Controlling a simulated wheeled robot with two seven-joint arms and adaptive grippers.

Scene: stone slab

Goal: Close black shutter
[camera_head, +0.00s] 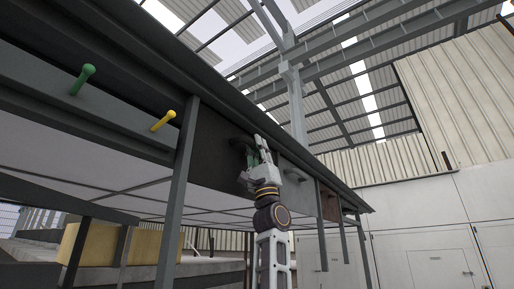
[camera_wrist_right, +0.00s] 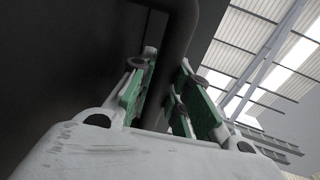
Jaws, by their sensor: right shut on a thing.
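The black shutter (camera_head: 212,148) is a dark panel under the long grey beam, in the middle of the head view. In the wrist view it is the dark surface (camera_wrist_right: 60,60) at the left. Its dark curved handle (camera_head: 238,142) stands out from the panel; in the wrist view the handle (camera_wrist_right: 182,35) runs down between the green-padded fingers. My right gripper (camera_head: 252,152) is shut on this handle, reaching up from below. In the wrist view my right gripper (camera_wrist_right: 167,80) hides the lower part of the handle. My left gripper is not in view.
A green peg (camera_head: 82,80) and a yellow peg (camera_head: 163,121) stick out of the grey panels at the left. A reddish-brown panel (camera_head: 330,205) sits farther right. Grey posts (camera_head: 180,190) stand under the beam. A yellow block (camera_head: 150,248) is low at the left.

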